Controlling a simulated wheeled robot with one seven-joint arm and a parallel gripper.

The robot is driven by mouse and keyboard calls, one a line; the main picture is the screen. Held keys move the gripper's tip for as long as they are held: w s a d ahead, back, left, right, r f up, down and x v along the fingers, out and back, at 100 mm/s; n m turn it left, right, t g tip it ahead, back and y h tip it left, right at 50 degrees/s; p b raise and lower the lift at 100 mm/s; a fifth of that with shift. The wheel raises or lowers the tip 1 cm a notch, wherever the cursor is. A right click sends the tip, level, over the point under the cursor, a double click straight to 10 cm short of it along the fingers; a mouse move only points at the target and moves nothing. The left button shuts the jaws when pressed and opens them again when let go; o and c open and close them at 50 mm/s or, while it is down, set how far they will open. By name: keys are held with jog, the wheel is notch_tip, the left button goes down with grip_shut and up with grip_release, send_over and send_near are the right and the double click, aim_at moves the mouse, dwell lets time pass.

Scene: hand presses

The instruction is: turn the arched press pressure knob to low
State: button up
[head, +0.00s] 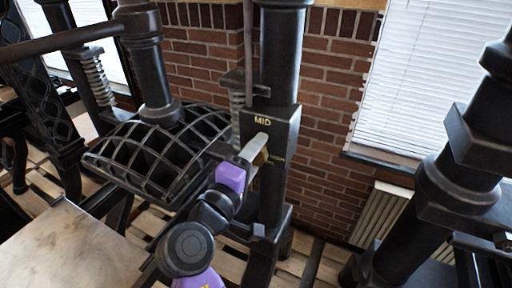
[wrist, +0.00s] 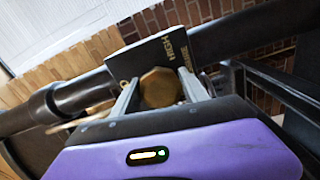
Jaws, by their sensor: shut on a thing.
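The arched press (head: 165,150) has a dark domed lattice head on the left of the head view. Its black post carries a box (head: 285,122) with a MID label on top and smaller lettering to the right. The brass pressure knob (head: 262,158) sits on this box, mostly hidden behind my gripper (head: 254,148). In the wrist view the faceted knob (wrist: 160,88) lies between the two fingers of my gripper (wrist: 158,84), which is shut on it. HIGH lettering shows on the box beyond the knob. I cannot tell which label the knob points to.
Another dark press column (head: 445,185) stands at the right. A pale table top (head: 60,250) is at lower left. A brick wall (head: 325,120), a window blind (head: 425,70) and a radiator (head: 395,215) are behind. Some floor shows between the presses.

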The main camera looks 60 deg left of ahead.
jog(key=shift+n+p, duration=0.4)
jog(key=shift+n, duration=0.4)
jog(key=shift+s, duration=0.1)
jog(key=o, duration=1.3)
jog(key=b+v, duration=0.2)
jog(key=v, duration=0.5)
jog(key=shift+s+d, duration=0.15)
jog(key=shift+s, duration=0.2)
